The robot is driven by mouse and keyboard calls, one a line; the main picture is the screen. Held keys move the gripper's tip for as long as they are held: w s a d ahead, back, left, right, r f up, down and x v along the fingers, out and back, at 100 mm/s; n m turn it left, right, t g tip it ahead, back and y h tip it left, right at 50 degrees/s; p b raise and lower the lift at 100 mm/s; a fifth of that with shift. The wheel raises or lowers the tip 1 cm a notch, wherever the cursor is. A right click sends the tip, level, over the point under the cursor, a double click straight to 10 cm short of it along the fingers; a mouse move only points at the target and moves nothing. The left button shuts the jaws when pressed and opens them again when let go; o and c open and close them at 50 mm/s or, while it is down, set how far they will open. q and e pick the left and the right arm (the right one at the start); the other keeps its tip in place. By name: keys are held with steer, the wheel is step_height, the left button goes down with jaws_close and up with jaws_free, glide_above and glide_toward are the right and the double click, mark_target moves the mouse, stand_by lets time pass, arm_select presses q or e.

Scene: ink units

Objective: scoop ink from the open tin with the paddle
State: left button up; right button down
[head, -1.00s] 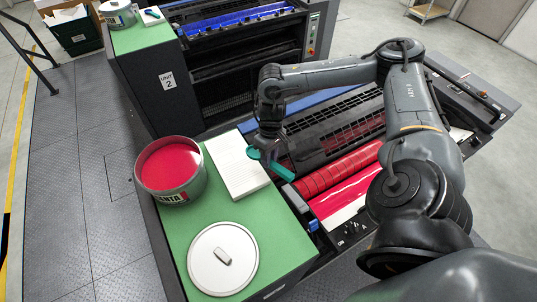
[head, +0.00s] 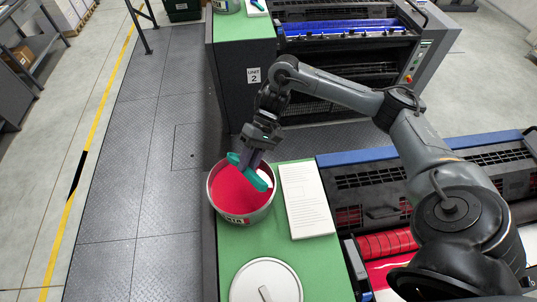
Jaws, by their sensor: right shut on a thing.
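The open tin (head: 243,214), full of magenta-red ink (head: 230,190), stands at the left edge of the green-topped cabinet. My right gripper (head: 252,158) is above the tin and shut on the teal paddle (head: 256,178). The paddle slants over the tin's opening, in front of the ink. I cannot tell whether its lower end touches the ink. My left gripper is not in view.
A white pad of paper (head: 306,200) lies right of the tin on the green top (head: 240,243). A round pale lid (head: 266,284) lies in front. The press with red rollers (head: 385,243) is at right. Open grey floor (head: 120,200) lies at left.

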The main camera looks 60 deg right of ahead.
steer(key=shift+s+a+y, duration=0.2)
steer(key=shift+a+y, duration=0.1)
steer(key=shift+a, duration=0.15)
steer(key=shift+s+f, duration=0.1)
steer(key=shift+f, duration=0.15)
steer(key=shift+f+b, duration=0.45)
steer(key=shift+b, duration=0.45)
arm_select(q)
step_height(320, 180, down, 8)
steer(key=b, duration=0.6)
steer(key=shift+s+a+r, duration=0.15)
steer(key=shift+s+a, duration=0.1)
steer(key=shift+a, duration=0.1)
arm_select(e)
step_height(320, 180, down, 10)
steer(key=w, duration=0.2)
steer(key=shift+w+d, duration=0.35)
steer(key=shift+d, duration=0.1)
steer(key=shift+f, duration=0.1)
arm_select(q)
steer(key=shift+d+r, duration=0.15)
